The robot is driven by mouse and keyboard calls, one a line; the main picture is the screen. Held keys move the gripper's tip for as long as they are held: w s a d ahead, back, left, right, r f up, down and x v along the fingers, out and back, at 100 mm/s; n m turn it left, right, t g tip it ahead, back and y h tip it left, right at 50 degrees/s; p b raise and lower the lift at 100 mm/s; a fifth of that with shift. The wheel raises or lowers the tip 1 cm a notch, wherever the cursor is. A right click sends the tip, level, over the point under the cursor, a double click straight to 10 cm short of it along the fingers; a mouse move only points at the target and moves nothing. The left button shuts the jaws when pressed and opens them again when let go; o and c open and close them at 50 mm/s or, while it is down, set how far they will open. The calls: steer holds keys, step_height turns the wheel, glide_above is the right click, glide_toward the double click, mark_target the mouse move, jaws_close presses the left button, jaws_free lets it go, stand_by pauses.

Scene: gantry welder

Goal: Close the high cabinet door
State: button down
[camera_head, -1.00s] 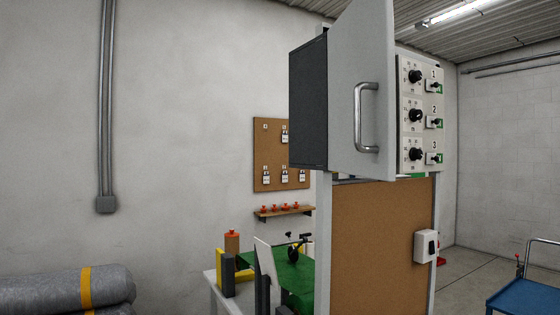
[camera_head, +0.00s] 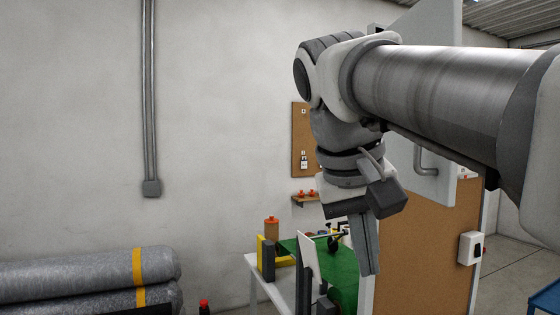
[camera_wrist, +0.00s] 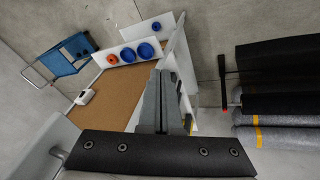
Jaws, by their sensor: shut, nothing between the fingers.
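The high cabinet door (camera_head: 440,188) is a light grey panel, standing open above the cork-faced frame. My arm covers its middle; its top edge and lower part show. The lower end of its bar handle (camera_head: 423,166) shows just under my arm. The cabinet body behind it is hidden. My gripper (camera_head: 368,262) points down, left of the door in the picture and nearer the camera, its fingers together and empty. In the wrist view the shut fingers (camera_wrist: 161,90) point away over the floor. A pale panel at the lower left there may be the door; I cannot tell.
A cork panel (camera_head: 425,250) with a white switch box (camera_head: 470,248) stands below the door. A bench with a green mat (camera_head: 342,262) is behind my gripper. Grey rolls (camera_head: 80,275) lie at the left. A blue cart (camera_wrist: 72,52) stands on open floor.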

mark_target(435, 188)
step_height(435, 188, up, 15)
steer(key=d+t+h+p, duration=0.1)
steer(key=d+t+h, duration=0.1)
steer(key=d+h, duration=0.1)
steer(key=shift+w+d+f+b, duration=0.2)
steer(key=shift+w+d+f, duration=0.55)
steer(key=shift+d+f, duration=0.6)
steer(key=shift+w+d+f+b, duration=0.25)
steer(key=shift+w+d+f, duration=0.45)
steer(key=shift+d+f, duration=0.65)
steer(key=shift+w+d+f+b, duration=0.2)
steer(key=shift+w+d+f, duration=0.55)
steer(key=shift+d+f, duration=0.6)
steer(key=shift+d+r, duration=0.25)
